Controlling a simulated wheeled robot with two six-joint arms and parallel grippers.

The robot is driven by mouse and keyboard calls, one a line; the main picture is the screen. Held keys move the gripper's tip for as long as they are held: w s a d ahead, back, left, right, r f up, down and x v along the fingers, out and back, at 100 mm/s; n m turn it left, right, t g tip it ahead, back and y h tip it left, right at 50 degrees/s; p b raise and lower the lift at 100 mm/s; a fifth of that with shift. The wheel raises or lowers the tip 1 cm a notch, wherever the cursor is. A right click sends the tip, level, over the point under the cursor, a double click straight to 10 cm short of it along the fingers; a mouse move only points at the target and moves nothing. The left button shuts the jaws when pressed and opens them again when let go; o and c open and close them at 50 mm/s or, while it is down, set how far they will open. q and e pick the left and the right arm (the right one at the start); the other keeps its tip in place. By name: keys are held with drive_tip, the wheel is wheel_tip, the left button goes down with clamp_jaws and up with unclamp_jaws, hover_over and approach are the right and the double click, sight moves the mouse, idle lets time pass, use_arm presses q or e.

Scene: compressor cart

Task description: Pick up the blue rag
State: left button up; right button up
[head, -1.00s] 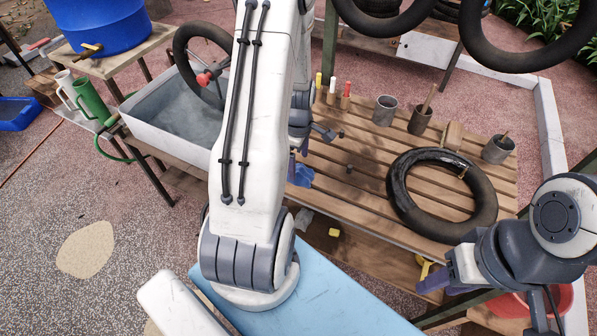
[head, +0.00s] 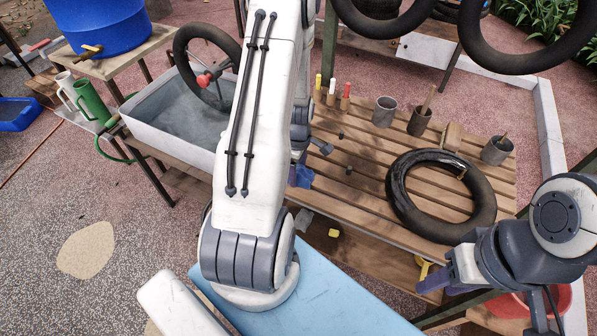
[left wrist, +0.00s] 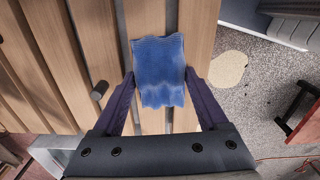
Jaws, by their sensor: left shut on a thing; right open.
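The blue rag (left wrist: 158,70) is between the two fingers of my left gripper (left wrist: 159,84) in the left wrist view. The fingers press on its left and right sides, and the slatted wooden bench top shows beneath it. In the head view the rag (head: 301,177) is a small blue patch at the bench's left end, partly hidden by my left arm. That arm also hides most of my left gripper there. My right gripper (head: 446,277) is open and empty at the lower right, in front of the bench.
The slatted bench (head: 350,205) carries a black inner tube (head: 478,200), metal cups (head: 385,111) and upright markers (head: 331,92). A water-filled tub (head: 165,150) stands to the left. A red basin (head: 500,303) is low at the right. Tubes hang above.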

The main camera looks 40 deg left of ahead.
sight(298, 169)
use_arm(q)
drive_tip(key=shift+r, duration=0.15)
wheel_tip(298, 169, up, 4)
drive_tip(key=shift+w, duration=0.1)
drive_tip(key=w+d+r, duration=0.1)
drive_tip(key=d+r, duration=0.2)
drive_tip(key=d, duration=0.2)
drive_tip(key=w+d+r+b, duration=0.1)
drive_tip(key=w+d+r, duration=0.1)
drive_tip(key=d, duration=0.4)
drive_tip(key=shift+w+r+b, duration=0.3)
drive_tip(key=shift+r, duration=0.55)
